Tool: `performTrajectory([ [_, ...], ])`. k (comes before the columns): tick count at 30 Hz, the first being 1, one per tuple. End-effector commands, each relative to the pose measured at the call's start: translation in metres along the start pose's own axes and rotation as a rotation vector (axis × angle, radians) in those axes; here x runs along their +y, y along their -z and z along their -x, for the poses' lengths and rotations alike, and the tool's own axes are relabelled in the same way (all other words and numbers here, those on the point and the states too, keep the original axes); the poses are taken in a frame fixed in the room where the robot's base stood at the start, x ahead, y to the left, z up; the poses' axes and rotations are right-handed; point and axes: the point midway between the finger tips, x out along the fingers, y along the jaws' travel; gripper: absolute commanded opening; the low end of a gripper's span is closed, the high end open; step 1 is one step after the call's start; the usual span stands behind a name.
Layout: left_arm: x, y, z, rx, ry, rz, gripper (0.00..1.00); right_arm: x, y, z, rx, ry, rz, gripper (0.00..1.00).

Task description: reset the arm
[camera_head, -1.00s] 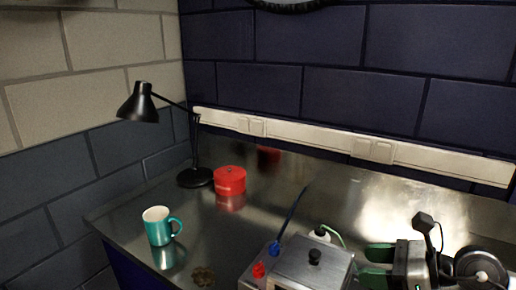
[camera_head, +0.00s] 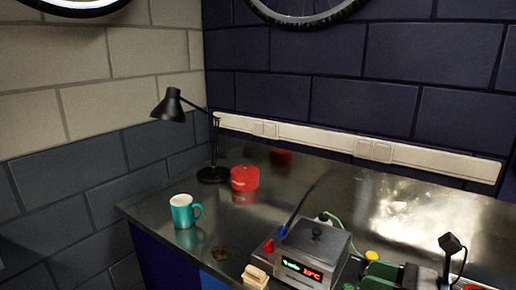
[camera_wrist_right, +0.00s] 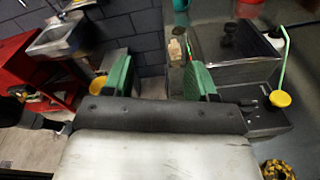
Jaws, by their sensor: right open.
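My right gripper (camera_head: 366,279) shows at the bottom edge of the head view, beside the grey box with the red display (camera_head: 314,248) and partly cut off by the edge. In the right wrist view its two green fingers stand wide apart, and the gap between them (camera_wrist_right: 160,80) is empty. The wall and floor show through the gap. The grey box (camera_wrist_right: 235,50) is to the right of the fingers in that view. I do not make out my left gripper in either view.
A teal mug (camera_head: 184,212), a black lamp (camera_head: 213,172) and a red pot (camera_head: 245,178) stand on the metal bench. A beige block (camera_head: 256,277) and a yellow knob (camera_head: 372,256) are near the box. A red cart (camera_wrist_right: 30,75) stands left in the wrist view.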

Motion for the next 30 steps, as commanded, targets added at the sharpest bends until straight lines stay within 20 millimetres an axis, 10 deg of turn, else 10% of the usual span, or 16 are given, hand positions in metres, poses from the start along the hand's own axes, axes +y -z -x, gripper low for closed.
performTrajectory([
  [14,0.001,-0.011,0.0,-0.019,-0.001,0.001,0.43,-0.016,0.004,0.015,-0.753,0.143,-0.977,0.57],
  [21,0.001,-0.011,0.0,-0.018,-0.001,0.001,0.43,-0.038,0.11,0.055,-1.17,0.533,-1.772,0.57],
  [30,0.001,-0.009,0.0,-0.015,-0.001,0.001,0.43,0.022,0.239,0.08,-1.347,1.127,-2.416,0.57],
])
